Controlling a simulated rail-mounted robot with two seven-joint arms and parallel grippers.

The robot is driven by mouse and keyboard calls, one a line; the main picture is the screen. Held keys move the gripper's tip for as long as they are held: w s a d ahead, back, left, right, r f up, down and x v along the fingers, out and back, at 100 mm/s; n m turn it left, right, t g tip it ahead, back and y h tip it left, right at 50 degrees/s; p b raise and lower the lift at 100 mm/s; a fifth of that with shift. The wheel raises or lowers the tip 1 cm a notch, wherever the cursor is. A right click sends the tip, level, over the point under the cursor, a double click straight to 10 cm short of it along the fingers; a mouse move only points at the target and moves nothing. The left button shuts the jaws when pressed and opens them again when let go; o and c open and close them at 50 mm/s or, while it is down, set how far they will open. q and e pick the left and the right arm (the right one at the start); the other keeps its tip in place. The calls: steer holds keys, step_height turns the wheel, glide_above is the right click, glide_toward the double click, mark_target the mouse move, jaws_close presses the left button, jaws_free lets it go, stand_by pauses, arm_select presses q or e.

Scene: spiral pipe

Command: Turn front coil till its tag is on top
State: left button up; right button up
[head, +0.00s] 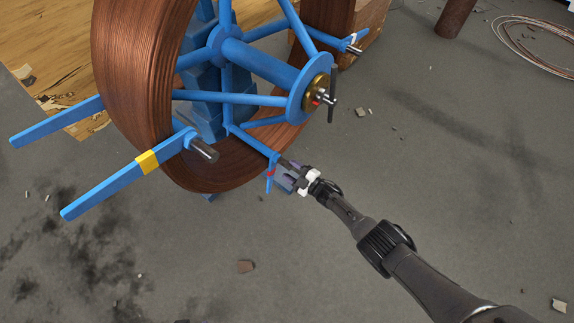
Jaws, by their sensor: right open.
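The front coil (140,70) is a thick ring of brown wire on a blue spoked reel (250,62). A yellow band (147,161) marks a blue arm at the reel's lower left. A small red band (271,173) marks the arm at the lower right, and a white band (350,39) marks the one at the upper right. I cannot tell which band is the tag. My right gripper (286,176) is open beside the end of the lower-right arm, close to the red band. Whether they touch is unclear. My left gripper is not in view.
A brass hub (317,91) with a dark crossbar (332,95) sits at the reel's centre. Another brown coil (327,18) stands behind. Loose wire (535,45) and a brown post (455,18) are at the upper right. The grey floor (450,170) is mostly clear, with small debris.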

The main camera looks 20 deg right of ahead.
steer(key=p+v, duration=0.4)
steer(key=v, duration=0.6)
steer(key=shift+s+p, duration=0.3)
steer(key=shift+p, duration=0.05)
steer(key=shift+d, duration=0.15)
stand_by(0.6)
